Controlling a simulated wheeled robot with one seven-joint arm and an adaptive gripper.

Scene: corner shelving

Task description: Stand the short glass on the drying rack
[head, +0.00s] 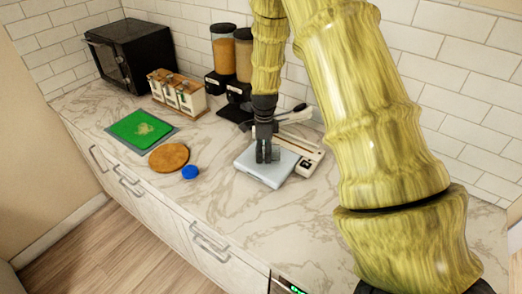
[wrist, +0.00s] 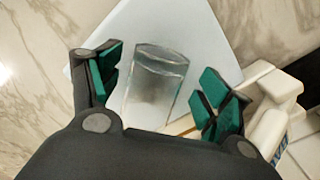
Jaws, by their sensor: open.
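The short glass (wrist: 154,92) is clear and shows in the wrist view between my spread fingers, over a pale flat square slab. Both fingers stand apart from it in the picture; whether its base rests on the slab cannot be told. My gripper (wrist: 160,86) is open, with green pads. In the head view my gripper (head: 267,156) points down over the pale slab (head: 257,173), and the glass cannot be made out there. No clear drying rack can be identified; I cannot tell whether the slab is part of one.
A cream-coloured appliance (head: 309,158) stands against the slab's right side. Cereal dispensers (head: 222,52), a jar rack (head: 177,94) and a black microwave (head: 133,50) line the wall. A green board (head: 141,129), round brown board (head: 169,157) and blue disc (head: 190,172) lie left. The front counter is clear.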

